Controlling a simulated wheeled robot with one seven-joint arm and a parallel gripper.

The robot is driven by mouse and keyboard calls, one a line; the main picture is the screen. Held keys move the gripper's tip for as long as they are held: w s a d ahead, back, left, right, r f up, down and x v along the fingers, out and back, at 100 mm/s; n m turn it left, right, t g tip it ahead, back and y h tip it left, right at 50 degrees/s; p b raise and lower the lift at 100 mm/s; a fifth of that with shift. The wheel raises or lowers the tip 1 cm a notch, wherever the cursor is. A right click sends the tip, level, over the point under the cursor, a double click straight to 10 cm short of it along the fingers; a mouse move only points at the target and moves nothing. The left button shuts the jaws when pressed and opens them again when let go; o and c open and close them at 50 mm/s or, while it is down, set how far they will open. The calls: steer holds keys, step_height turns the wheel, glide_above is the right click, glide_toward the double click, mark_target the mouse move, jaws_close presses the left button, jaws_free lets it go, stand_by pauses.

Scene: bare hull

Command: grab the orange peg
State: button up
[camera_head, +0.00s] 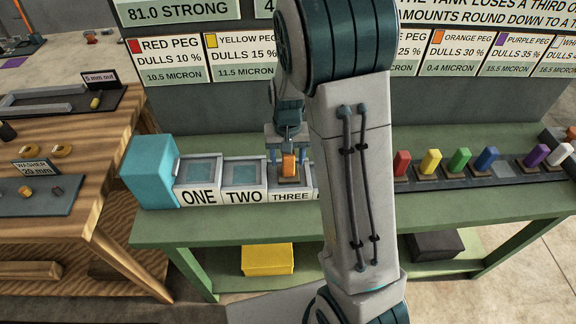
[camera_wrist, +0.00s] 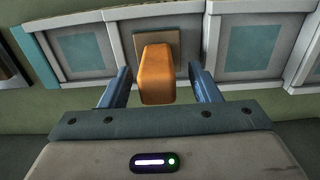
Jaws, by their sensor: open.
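The orange peg (camera_head: 289,165) stands upright in the bay labelled THREE (camera_head: 291,196) on the green bench. In the wrist view the orange peg (camera_wrist: 157,75) rises from a small brown square base (camera_wrist: 171,42). My gripper (camera_head: 288,155) is above that bay, with its fingers on either side of the peg. In the wrist view my gripper (camera_wrist: 161,85) is open, with a visible gap between each blue finger and the peg. The peg's lower part is partly hidden by its own top in the wrist view.
Bays ONE (camera_head: 198,172) and TWO (camera_head: 243,172) hold no peg. A teal block (camera_head: 150,172) stands at their left. Red (camera_head: 402,163), yellow (camera_head: 431,161), green (camera_head: 460,160), blue (camera_head: 487,159), purple (camera_head: 536,155) and white (camera_head: 560,154) pegs stand in a rack at right. My arm hides the middle.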

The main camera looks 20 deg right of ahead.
mark_target(288, 164)
steer(key=shift+d+f, duration=0.1)
steer(key=shift+f, duration=1.55)
steer(key=c, duration=1.2)
jaws_close()
steer(key=shift+r, duration=0.15)
